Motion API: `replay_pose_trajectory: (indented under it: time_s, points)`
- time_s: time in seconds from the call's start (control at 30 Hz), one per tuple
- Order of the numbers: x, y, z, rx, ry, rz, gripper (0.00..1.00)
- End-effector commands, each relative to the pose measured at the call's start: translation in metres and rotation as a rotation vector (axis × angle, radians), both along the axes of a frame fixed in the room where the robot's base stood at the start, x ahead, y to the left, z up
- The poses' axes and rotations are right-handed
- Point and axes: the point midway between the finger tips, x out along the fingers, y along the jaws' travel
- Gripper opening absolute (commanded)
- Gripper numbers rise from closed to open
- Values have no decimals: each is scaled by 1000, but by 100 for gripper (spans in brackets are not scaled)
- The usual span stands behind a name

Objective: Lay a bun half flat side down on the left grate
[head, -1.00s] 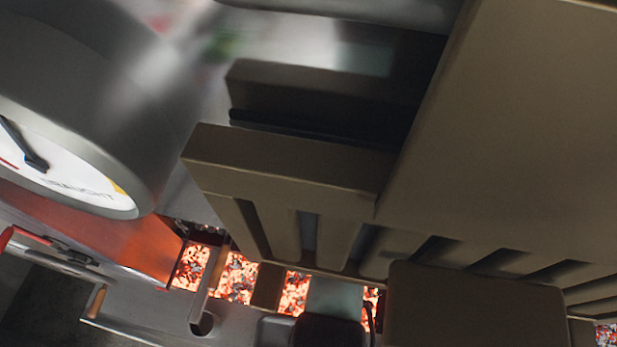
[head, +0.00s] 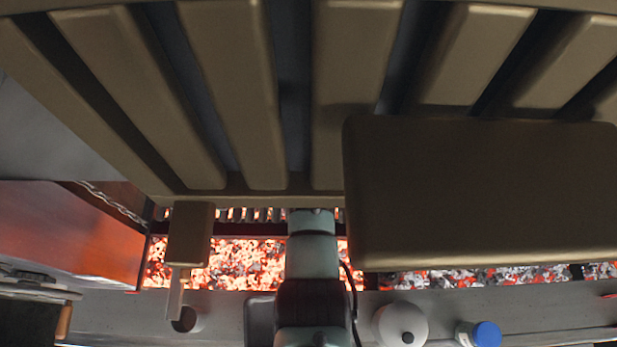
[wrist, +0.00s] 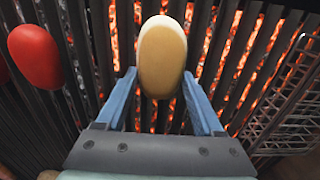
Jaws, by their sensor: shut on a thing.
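In the wrist view a pale, oval bun half (wrist: 162,50) sits between the two blue fingers of my gripper (wrist: 160,88), which is shut on it. The bun half is held over the dark bars of a grate (wrist: 98,30), with orange embers glowing between them. I cannot tell how far it is above the bars or whether it touches them, nor which way its flat side faces. My gripper and the bun half are hidden in the head view. There, a strip of embers (head: 240,262) shows behind my arm.
A smooth red item (wrist: 35,55) lies left of my gripper, and a wire basket (wrist: 285,95) is at the right. In the head view, large tan slatted structures (head: 480,190) block much of the scene. A white round item (head: 400,325) and a blue-capped container (head: 487,334) stand at the front.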

Motion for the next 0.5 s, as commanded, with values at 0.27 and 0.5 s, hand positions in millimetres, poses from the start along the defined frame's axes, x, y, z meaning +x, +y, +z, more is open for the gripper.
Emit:
replay_pose_trajectory:
  time_s: [0.27, 0.5]
  points:
    - [0, 0, -12, 0, 0, 0, 16]
    - [0, 0, -17, 0, 0, 0, 16]
